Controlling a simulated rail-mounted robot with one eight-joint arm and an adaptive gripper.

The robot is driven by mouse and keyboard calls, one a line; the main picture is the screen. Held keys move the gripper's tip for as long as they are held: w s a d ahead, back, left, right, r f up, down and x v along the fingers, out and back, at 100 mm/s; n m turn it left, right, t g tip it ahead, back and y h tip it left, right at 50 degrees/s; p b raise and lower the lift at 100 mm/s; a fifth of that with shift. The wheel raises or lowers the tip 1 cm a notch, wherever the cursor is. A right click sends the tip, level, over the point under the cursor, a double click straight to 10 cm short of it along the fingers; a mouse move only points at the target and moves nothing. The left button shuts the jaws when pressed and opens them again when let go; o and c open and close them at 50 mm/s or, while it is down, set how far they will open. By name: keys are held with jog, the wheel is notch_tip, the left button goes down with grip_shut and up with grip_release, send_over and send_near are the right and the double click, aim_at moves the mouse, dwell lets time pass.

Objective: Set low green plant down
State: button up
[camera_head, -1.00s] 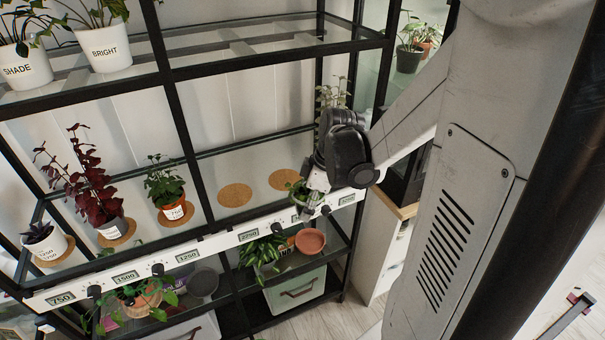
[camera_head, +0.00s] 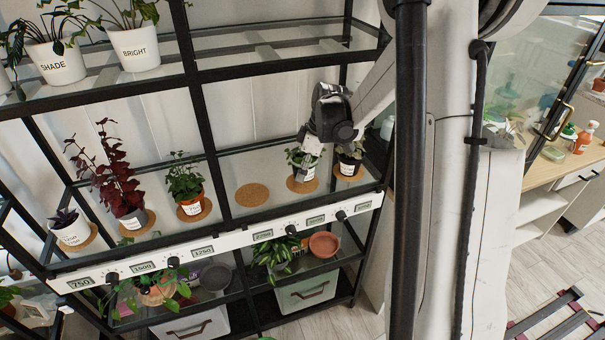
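The low green plant (camera_head: 297,157) is in a small pot with a white label (camera_head: 304,175). It is over a round cork mat (camera_head: 302,186) on the middle shelf, right of the shelf's centre post. My gripper (camera_head: 309,156) is at the pot's upper right rim, pointing down. The fingers look closed against the pot's rim, though the far finger is hidden. The pot looks upright and at or just above the mat; contact is too small to tell.
A bare cork mat (camera_head: 252,195) lies to the left. A potted plant (camera_head: 348,160) stands close on the right. The dial strip (camera_head: 225,242) runs along the shelf's front edge. A black shelf bar (camera_head: 290,68) crosses above.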

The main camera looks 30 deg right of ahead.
jog(key=shift+w+d, duration=0.1)
jog(key=shift+w, duration=0.3)
jog(key=shift+w+f, duration=0.25)
jog(key=shift+f, duration=1.5)
jog(key=shift+f, duration=0.15)
jog(key=o, duration=1.4)
jog(key=shift+o, duration=0.2)
jog(key=shift+v, duration=3.95)
